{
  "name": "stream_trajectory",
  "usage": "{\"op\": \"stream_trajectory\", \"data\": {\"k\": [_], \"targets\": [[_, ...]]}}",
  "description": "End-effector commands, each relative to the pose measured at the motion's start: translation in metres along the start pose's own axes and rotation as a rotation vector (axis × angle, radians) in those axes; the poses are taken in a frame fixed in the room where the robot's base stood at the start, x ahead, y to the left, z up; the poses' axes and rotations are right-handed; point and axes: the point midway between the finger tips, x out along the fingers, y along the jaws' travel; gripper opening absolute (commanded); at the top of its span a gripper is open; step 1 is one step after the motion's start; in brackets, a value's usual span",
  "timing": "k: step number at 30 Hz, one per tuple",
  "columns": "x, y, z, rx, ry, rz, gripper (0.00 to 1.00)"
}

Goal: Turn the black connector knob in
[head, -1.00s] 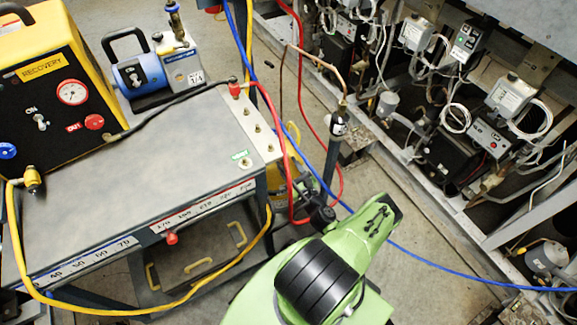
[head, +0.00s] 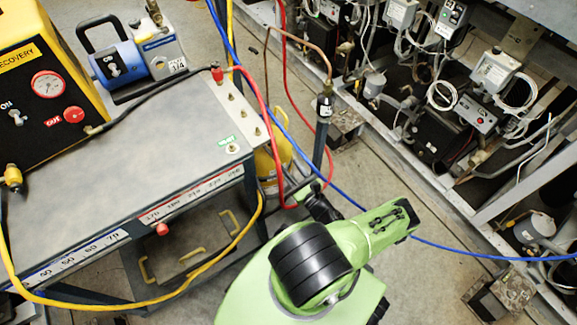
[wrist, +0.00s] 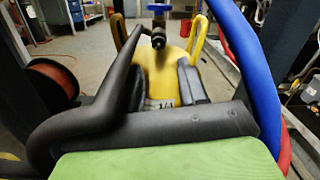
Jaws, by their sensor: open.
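The black connector knob (wrist: 158,40) shows in the wrist view at the end of a thick dark hose (wrist: 122,68). It sits just below a blue valve (wrist: 157,8) on top of a yellow cylinder (wrist: 165,75). The cylinder (head: 282,150) also shows in the head view, beside the bench; the knob cannot be made out there. My gripper (wrist: 146,80) is open and empty, its dark fingers to either side of the cylinder in the picture, with the knob ahead of it. In the head view my dark gripper (head: 320,203) points toward the cylinder, its fingertips unclear.
A grey bench (head: 140,165) stands left, with a yellow-black recovery unit (head: 45,95) and a blue pump (head: 140,60). Red (head: 284,195) and blue (head: 345,200) hoses run close by my gripper. The compressor rack (head: 450,120) is at right. Some floor is open between.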

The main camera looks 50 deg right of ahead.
Motion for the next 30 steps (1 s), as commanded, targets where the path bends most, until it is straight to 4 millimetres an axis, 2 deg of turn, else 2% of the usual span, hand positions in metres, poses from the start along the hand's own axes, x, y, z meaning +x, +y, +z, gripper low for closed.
{"op": "stream_trajectory", "data": {"k": [15,21,30], "targets": [[0.09,0.002,0.002,0.003,-0.005,0.002,0.43],[0.088,0.002,0.002,-0.265,-0.002,0.002,0.43],[0.088,0.002,0.002,-0.317,-0.003,0.0,0.43]]}}
